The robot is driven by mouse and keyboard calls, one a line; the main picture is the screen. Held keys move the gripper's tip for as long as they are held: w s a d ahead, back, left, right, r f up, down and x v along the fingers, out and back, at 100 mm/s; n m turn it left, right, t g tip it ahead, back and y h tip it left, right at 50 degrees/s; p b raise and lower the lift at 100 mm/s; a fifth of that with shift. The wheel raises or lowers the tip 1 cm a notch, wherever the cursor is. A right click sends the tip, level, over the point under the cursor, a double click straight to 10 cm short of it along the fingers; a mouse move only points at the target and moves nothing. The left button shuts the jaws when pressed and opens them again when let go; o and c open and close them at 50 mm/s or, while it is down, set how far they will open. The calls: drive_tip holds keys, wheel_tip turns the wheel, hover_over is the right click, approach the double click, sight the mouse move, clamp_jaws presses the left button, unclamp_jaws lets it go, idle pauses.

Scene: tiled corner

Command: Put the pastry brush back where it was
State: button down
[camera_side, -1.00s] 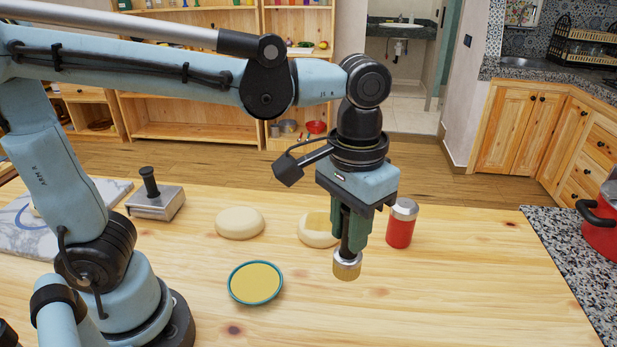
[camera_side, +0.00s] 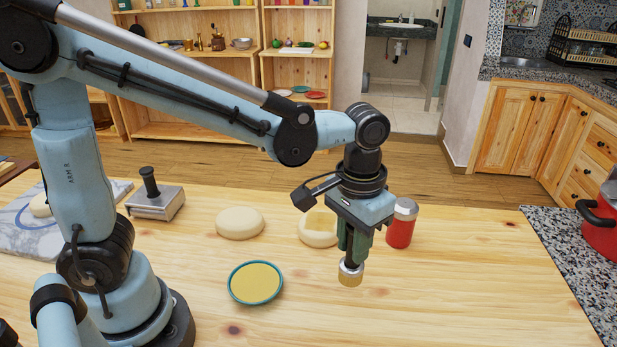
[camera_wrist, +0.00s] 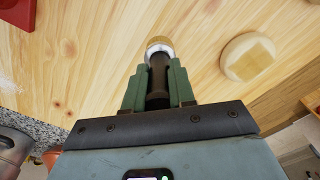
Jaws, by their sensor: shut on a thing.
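My gripper (camera_side: 353,248) is shut on the pastry brush (camera_side: 350,273), which points down with its dark handle between the fingers. Its metal collar and tan bristles show below the fingers. In the wrist view my gripper (camera_wrist: 159,85) holds the brush (camera_wrist: 158,48) by the handle, its collar beyond the fingertips. The brush hangs low over bare table, in front of a round dough piece (camera_side: 316,230) with a yellow square patch; the dough also shows in the wrist view (camera_wrist: 235,70). I cannot tell whether the bristles touch the table.
A teal-rimmed bowl of yellow liquid (camera_side: 231,289) stands left of the brush. A plain dough round (camera_side: 240,223) lies behind it. A red shaker (camera_side: 400,232) stands close behind my gripper, to the right. A metal press (camera_side: 157,204) is at the left. The front right table is clear.

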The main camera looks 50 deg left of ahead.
drive_tip(key=shift+w+a+f, duration=0.3)
drive_tip(key=shift+w+f, duration=0.05)
drive_tip(key=shift+f, duration=1.95)
drive_tip(key=shift+f, duration=0.1)
drive_tip(key=c, duration=0.9)
unclamp_jaws()
drive_tip(key=shift+c, duration=0.2)
